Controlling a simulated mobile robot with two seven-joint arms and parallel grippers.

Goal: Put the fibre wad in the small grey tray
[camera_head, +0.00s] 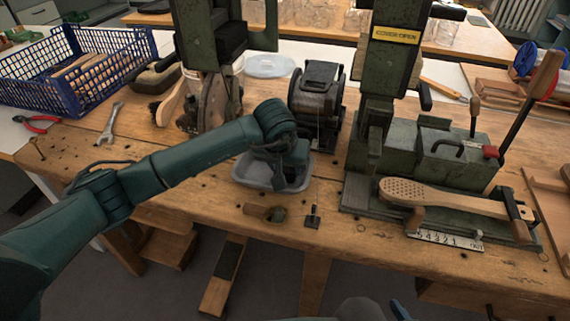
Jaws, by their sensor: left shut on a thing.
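The small grey tray (243,176) stands on the workbench near its front edge, below the middle of the picture. My left gripper (277,178) reaches in from the left and points down over the tray, with its fingers low at the tray's opening. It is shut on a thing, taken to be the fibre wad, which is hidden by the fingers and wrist. I cannot tell whether it touches the tray floor. No other fibre wad shows clearly on the bench. My right gripper is not in view.
A green machine (385,150) with a wooden brush body (445,198) stands right of the tray. A dark motor-like unit (318,90) is behind it. A short wooden-handled tool (262,212) lies in front. A blue crate (75,75), wrench (110,122) and red pliers (38,122) are left.

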